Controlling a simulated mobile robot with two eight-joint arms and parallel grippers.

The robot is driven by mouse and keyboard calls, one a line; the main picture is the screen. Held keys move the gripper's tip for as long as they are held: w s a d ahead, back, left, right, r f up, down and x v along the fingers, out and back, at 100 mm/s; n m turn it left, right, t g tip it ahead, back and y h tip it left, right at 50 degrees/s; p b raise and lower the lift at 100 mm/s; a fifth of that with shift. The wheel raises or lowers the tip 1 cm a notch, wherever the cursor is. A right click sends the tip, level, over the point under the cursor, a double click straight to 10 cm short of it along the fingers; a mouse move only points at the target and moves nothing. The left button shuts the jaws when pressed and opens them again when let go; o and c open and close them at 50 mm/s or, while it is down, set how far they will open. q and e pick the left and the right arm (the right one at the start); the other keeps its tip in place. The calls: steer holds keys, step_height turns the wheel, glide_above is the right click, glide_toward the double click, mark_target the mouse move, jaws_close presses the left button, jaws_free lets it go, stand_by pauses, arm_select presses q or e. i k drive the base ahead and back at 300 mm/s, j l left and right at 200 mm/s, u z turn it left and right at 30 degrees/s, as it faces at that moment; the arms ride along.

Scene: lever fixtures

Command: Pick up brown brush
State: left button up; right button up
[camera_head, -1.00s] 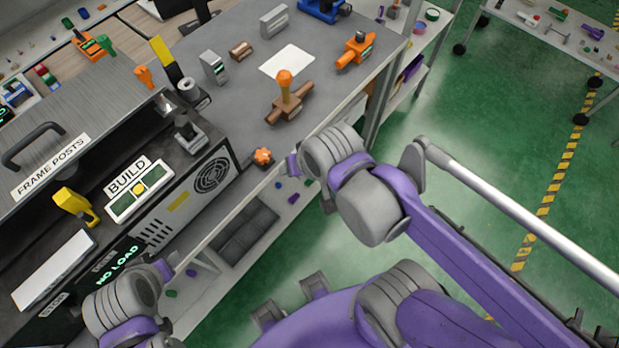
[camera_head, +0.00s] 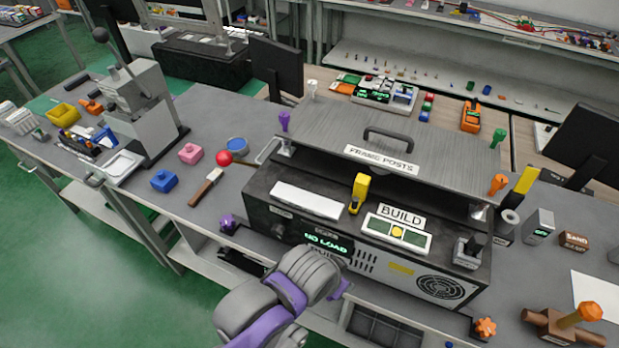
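A small brush (camera_head: 205,187) with a brown handle and a pale end lies on the grey bench top, left of the black BUILD machine (camera_head: 268,232). It lies at a slant, with its pale end toward the back. My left gripper (camera_head: 342,291) is low in front of the machine, right of the brush and well apart from it. Only a purple tip of it shows past the grey wrist, so its opening is hidden. My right gripper is out of view.
A blue block (camera_head: 164,181), a pink block (camera_head: 190,154) and a red ball-ended lever (camera_head: 225,158) are close to the brush. A purple knob (camera_head: 228,223) is at the bench front. A grey lever press (camera_head: 150,115) stands to the left.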

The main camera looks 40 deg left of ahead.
mark_target(214, 178)
steer(key=k+u, duration=0.15)
steer(key=k, duration=0.5)
steer(key=u, duration=1.65)
steer(key=l+u, duration=0.6)
steer(key=l, duration=0.15)
steer(key=i+l, duration=0.15)
steer(key=i, duration=0.15)
